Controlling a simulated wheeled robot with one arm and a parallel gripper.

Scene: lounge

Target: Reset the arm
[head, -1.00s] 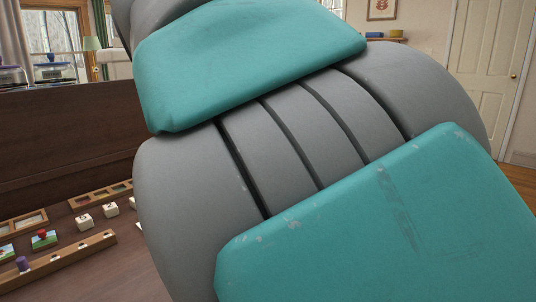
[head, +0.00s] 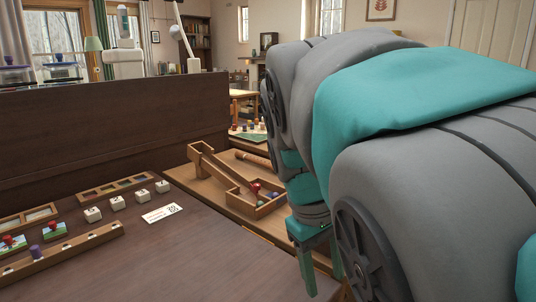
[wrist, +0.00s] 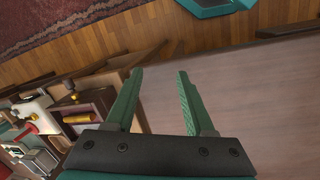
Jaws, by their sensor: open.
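My gripper (head: 321,272) hangs at the end of my folded grey and teal arm in the right half of the head view, fingers pointing down. It is in front of the right edge of the dark table. In the wrist view my gripper (wrist: 159,76) shows two green fingers spread apart with nothing between them. Beyond the fingertips are the wooden floor (wrist: 185,45) and a smooth brownish surface. My arm hides much of the right side of the head view.
The dark table (head: 170,265) holds white blocks (head: 116,203), a white card (head: 162,213), a wooden rail (head: 70,252) and small picture tiles at left. A wooden ramp toy (head: 222,172) stands beside my arm. A dark panel (head: 110,120) rises behind. The table's front middle is clear.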

